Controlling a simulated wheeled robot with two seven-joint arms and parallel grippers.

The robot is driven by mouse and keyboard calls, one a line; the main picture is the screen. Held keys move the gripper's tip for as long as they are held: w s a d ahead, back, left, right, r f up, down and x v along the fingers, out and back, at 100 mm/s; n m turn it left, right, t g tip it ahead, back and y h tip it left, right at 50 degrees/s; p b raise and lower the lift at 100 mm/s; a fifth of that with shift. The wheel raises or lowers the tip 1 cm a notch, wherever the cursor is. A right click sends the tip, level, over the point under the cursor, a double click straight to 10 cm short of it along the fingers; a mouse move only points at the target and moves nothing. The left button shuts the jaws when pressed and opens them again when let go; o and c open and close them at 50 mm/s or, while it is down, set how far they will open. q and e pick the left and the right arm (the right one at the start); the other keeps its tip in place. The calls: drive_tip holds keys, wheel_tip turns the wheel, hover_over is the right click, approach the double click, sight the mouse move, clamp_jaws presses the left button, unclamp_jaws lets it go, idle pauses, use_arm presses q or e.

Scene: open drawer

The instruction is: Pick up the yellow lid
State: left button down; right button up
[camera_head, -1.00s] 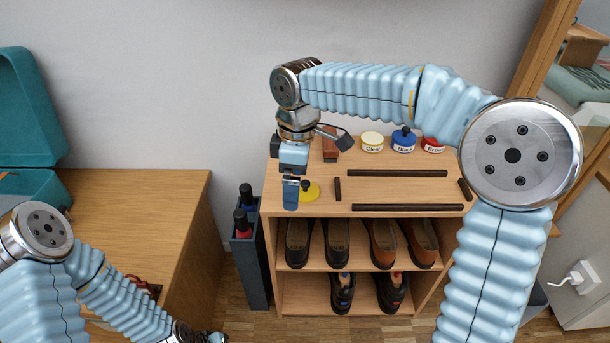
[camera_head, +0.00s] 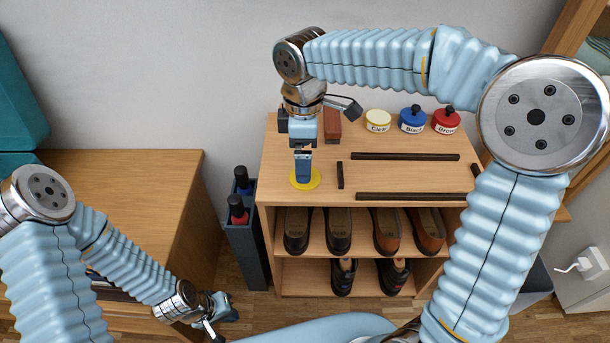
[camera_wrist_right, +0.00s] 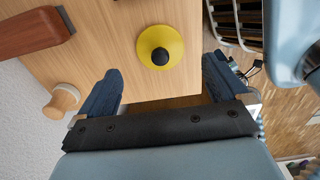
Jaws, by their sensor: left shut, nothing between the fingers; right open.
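The yellow lid (camera_head: 315,180) lies flat on the wooden shelf top near its left front edge. In the right wrist view the round lid (camera_wrist_right: 173,40) shows its black knob, just beyond the fingertips and roughly centred between them. My right gripper (camera_head: 303,178) points down over the lid and hides part of it in the head view. In the right wrist view its dark fingers (camera_wrist_right: 162,66) are spread apart with nothing between them. My left gripper (camera_head: 222,312) is shut and empty, low beside the wooden desk.
Tins labelled Clear (camera_head: 378,121), Black (camera_head: 411,119) and Brown (camera_head: 446,121) stand at the back of the shelf top (camera_head: 400,174). Shoes fill the lower shelves. A dark narrow bin (camera_head: 246,245) holds bottles at left.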

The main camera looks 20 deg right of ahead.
wheel_tip(320, 180, down, 5)
drive_tip(key=shift+d, duration=0.1)
drive_tip(key=shift+c, duration=0.2)
drive_tip(key=c, duration=1)
drive_tip(key=shift+r, duration=0.15)
